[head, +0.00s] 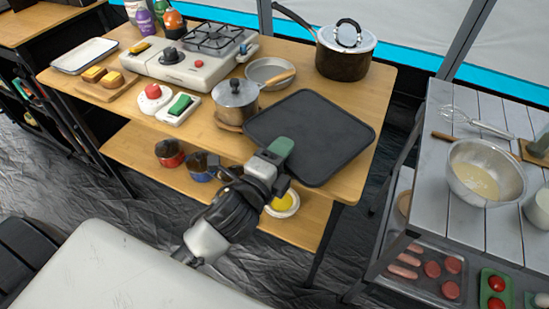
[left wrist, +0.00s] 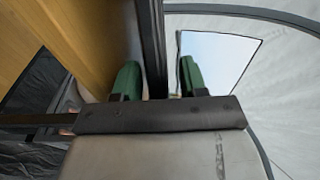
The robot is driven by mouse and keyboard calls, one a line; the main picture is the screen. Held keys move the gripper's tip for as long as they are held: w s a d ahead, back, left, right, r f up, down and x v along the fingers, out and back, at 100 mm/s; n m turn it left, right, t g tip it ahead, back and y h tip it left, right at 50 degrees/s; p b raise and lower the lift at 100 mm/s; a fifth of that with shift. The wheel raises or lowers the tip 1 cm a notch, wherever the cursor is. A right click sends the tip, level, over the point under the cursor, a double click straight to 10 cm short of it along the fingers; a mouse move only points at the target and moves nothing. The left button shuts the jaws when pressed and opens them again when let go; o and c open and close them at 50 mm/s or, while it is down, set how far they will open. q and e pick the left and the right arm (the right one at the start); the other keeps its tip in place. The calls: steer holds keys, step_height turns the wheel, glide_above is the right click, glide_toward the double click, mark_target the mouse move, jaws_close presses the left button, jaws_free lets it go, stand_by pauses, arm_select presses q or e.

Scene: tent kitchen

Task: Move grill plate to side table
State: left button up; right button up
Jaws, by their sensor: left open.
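The grill plate (head: 312,130) is a dark, flat, square plate with rounded corners. It lies at the front right of the wooden table (head: 370,100) in the head view, with its near corner past the table edge. My left gripper (head: 279,150) is at the plate's near left edge. In the left wrist view, its two green fingers stand apart on either side of the dark plate edge (left wrist: 151,45). The fingers are open; contact is not clear. A grey slatted table (head: 455,205), which looks like the side table, stands at the right. My right gripper is not visible.
A small lidded pot (head: 236,98) and a frying pan (head: 270,72) stand left of the plate. A large pot (head: 345,52) is behind it. A whisk (head: 480,123) and a metal bowl (head: 487,172) occupy the grey table. A floor gap separates the tables.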

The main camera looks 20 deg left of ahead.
arm_select(q)
steer(key=shift+s, duration=0.3)
steer(key=s+a, duration=0.2)
steer(key=s, duration=0.9)
steer(key=shift+s, duration=0.15)
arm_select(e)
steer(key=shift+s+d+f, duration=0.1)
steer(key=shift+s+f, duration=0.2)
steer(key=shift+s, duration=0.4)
arm_select(q)
step_height(320, 180, down, 29)
steer(key=a+n+g+y, duration=0.2)
steer(key=n+g, duration=0.5)
steer(key=s+a+f+n+g, duration=0.1)
steer(key=s+f+n+g, duration=0.3)
steer(key=s+f, duration=0.5)
steer(key=s+a+f+n+g, duration=0.1)
steer(key=s+f+n+g, duration=0.4)
steer(key=s+f, duration=0.5)
step_height(320, 180, down, 6)
steer(key=shift+a+r+n+y, duration=0.25)
steer(key=shift+n+y, duration=0.15)
steer(key=shift+n, duration=0.3)
